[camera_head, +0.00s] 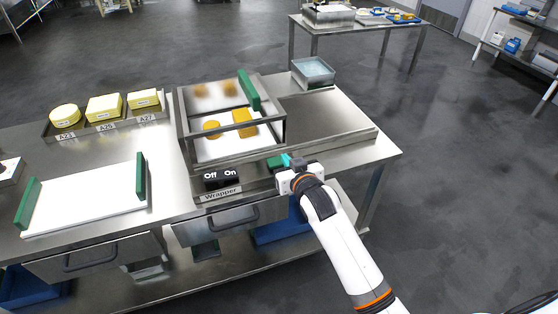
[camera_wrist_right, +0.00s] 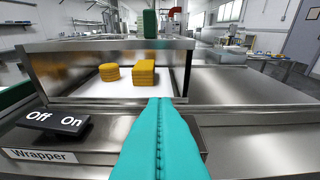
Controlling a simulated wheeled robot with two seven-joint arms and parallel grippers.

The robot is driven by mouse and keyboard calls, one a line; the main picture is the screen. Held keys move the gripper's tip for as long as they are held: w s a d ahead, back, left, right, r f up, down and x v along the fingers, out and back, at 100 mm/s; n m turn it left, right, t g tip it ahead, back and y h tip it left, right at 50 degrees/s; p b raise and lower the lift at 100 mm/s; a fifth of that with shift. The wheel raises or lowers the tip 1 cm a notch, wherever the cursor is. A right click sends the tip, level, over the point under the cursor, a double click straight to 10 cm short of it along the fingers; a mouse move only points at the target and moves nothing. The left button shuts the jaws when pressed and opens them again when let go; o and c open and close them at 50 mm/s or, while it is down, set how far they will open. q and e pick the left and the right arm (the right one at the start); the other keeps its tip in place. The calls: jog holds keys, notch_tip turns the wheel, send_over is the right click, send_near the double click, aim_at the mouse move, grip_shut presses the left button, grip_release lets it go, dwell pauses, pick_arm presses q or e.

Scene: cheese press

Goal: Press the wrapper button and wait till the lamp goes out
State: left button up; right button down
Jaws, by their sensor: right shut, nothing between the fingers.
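The wrapper (camera_head: 232,133) is a steel-framed box on the table, with two orange-yellow cheeses (camera_head: 244,122) inside on a white surface. In front of it is a black rocker button (camera_head: 221,177) marked Off and On, above a "Wrapper" label. The button also shows at the left in the right wrist view (camera_wrist_right: 56,122). My right gripper (camera_head: 284,161) is shut and empty, its teal fingers pressed together, right of the button and in front of the wrapper, apart from the button. I cannot make out a lit lamp. My left gripper is not in view.
A white board (camera_head: 84,200) with green handles lies at the left. A tray with several yellow cheeses (camera_head: 105,107) and labels stands at the back left. A steel bin (camera_head: 313,71) is at the back right. The steel surface (camera_head: 325,112) right of the wrapper is clear.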

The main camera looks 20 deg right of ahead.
send_over(279, 161)
jog(key=s, duration=0.3)
jog(key=shift+w+a+f, duration=0.2)
jog(key=shift+a+f, duration=0.1)
jog(key=shift+f, duration=0.4)
jog(key=f, duration=0.3)
jog(key=shift+w+f, duration=0.1)
jog(key=shift+w, duration=0.25)
jog(key=shift+f, duration=0.55)
